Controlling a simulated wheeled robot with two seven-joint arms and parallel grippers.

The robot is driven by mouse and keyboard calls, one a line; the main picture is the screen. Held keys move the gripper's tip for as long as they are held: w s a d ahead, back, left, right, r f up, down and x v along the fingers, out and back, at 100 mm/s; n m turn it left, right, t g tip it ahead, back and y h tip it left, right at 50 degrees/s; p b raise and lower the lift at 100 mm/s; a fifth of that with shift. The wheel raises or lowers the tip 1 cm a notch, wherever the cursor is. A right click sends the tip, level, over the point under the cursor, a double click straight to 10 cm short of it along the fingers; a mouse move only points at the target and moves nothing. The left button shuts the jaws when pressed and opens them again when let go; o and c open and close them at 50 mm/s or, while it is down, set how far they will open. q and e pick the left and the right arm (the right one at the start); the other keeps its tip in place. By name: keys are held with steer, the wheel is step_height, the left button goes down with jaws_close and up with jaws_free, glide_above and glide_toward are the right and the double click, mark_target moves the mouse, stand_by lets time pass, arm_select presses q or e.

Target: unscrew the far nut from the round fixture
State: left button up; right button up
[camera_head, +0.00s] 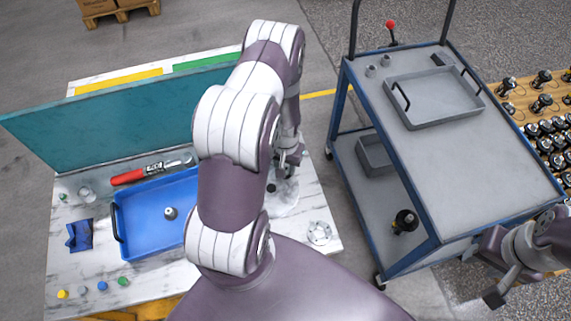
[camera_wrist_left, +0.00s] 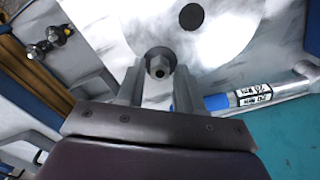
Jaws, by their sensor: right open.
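The round fixture (camera_wrist_left: 232,30) is a pale disc with a dark round spot in the left wrist view. In the head view the fixture (camera_head: 287,197) is partly hidden by my left arm. A grey hex nut (camera_wrist_left: 158,68) sits on a dark round base at the disc's edge. My left gripper (camera_wrist_left: 158,75) is open, one finger on each side of the nut, with gaps visible. In the head view my left gripper (camera_head: 287,160) is above the fixture, and the nut beneath it cannot be made out. My right gripper (camera_head: 512,286) is open and empty at lower right.
A blue tray (camera_head: 122,205) holds a small grey nut (camera_head: 170,213). A red-handled wrench (camera_head: 130,177) lies behind it, below a teal panel (camera_head: 120,115). A blue-ended tool (camera_wrist_left: 217,102) lies close to the left gripper. A grey cart (camera_head: 500,155) stands right of the table.

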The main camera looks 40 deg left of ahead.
arm_select(q)
steer(key=m, duration=1)
jaws_close()
steer(key=n, duration=0.5)
steer(key=shift+r, duration=0.1)
